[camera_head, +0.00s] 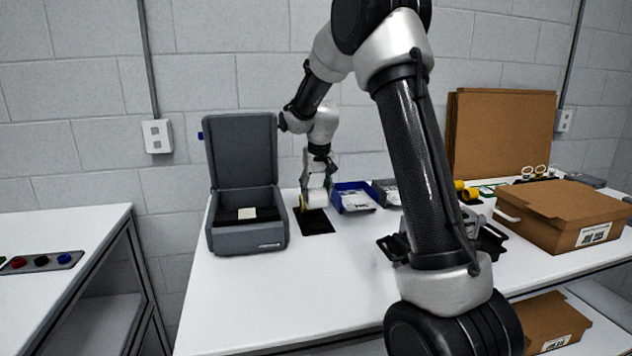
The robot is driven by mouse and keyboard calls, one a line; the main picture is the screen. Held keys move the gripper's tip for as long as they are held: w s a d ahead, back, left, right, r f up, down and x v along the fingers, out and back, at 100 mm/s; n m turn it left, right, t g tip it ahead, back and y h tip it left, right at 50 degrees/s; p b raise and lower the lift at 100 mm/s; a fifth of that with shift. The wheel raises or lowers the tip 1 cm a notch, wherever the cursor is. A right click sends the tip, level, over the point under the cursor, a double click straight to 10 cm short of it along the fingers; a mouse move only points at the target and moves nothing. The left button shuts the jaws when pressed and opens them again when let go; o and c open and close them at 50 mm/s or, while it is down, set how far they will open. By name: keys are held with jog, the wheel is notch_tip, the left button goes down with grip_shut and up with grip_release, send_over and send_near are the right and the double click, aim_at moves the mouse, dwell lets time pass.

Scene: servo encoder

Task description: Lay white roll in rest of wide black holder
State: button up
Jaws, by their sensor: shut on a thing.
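My gripper (316,185) points down over the table, left of the picture's middle. It is shut on the white roll (318,200), which is held just above or at a flat black mat (316,226); I cannot tell if they touch. A little yellow shows at the roll's left side. A wide black object (393,249), probably the black holder, stands right of the middle. My arm hides its centre, and its right part shows beyond the arm. Its rest cannot be made out.
An open grey case (245,236) stands left of the gripper. Blue (354,194) and grey bins sit to its right. A yellow and black item (466,190) and a brown carton (562,207) are further right. The white table (280,290) is clear in front.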

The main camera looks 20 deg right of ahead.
aim_at(316, 206)
jog(key=shift+f, duration=3)
jog(key=o, duration=1.1)
jog(key=shift+o, duration=0.2)
jog(key=shift+r, duration=0.1)
